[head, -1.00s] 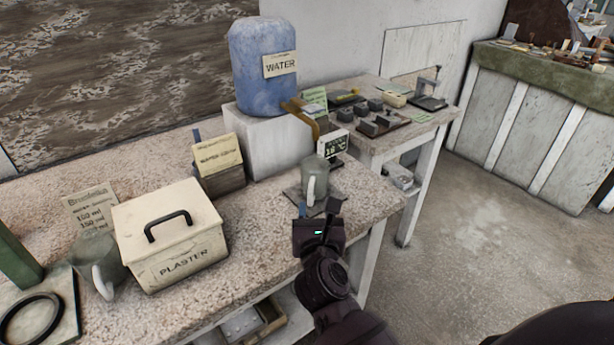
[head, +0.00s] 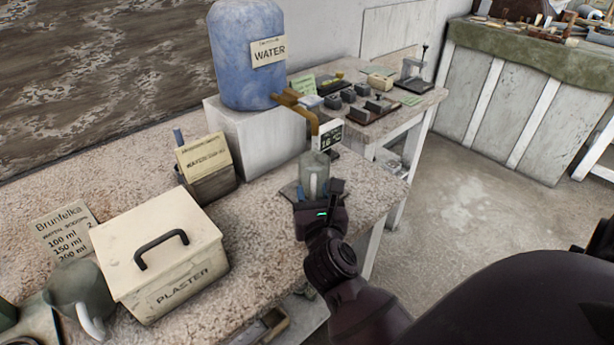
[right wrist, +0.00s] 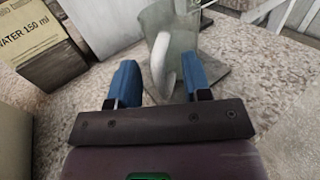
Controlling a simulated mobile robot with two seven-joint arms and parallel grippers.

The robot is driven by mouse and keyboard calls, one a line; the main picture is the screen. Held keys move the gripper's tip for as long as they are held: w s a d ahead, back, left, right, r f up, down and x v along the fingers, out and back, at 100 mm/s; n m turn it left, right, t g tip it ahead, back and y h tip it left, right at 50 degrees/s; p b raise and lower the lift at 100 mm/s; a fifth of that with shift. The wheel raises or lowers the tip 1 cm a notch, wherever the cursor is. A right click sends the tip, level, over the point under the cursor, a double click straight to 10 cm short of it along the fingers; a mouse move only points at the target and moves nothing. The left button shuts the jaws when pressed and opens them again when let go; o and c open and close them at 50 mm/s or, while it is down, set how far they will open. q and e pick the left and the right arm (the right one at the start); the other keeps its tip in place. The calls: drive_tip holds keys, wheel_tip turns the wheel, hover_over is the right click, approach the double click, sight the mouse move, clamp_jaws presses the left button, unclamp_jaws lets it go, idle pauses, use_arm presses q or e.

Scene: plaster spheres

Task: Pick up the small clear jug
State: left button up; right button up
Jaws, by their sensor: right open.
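The small clear jug (head: 318,165) is a greyish see-through cup with a pale handle. It stands upright on a thin dark plate (head: 289,190) near the table's right end, below the brass tap. In the right wrist view the jug (right wrist: 181,45) is just beyond my fingers, with its white handle (right wrist: 163,65) facing me. My right gripper (head: 319,192) is at the near side of the jug. In the wrist view its blue fingers (right wrist: 163,82) are apart with nothing between them, and the handle lies ahead of the gap. My left gripper is not in view.
The blue water container (head: 247,75) stands on a white block (head: 262,140) behind the jug, its tap (head: 297,103) reaching right. A plaster box (head: 160,250), a card holder (head: 207,170) and a larger jug (head: 80,290) stand to the left. Table between is bare.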

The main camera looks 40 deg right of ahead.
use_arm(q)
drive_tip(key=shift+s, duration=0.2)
use_arm(e)
drive_tip(key=shift+s, duration=0.1)
drive_tip(key=shift+c, duration=0.2)
clamp_jaws()
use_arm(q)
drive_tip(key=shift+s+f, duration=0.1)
use_arm(e)
drive_tip(key=shift+r, duration=0.1)
drive_tip(key=shift+r, duration=0.15)
wheel_tip(320, 180, up, 4)
drive_tip(key=shift+f+p, duration=0.25)
drive_tip(key=shift+p, duration=0.65)
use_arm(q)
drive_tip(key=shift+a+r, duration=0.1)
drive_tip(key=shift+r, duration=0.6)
use_arm(e)
drive_tip(key=s+d, duration=0.1)
drive_tip(key=s, duration=1.7)
drive_tip(key=shift+d+f, duration=0.2)
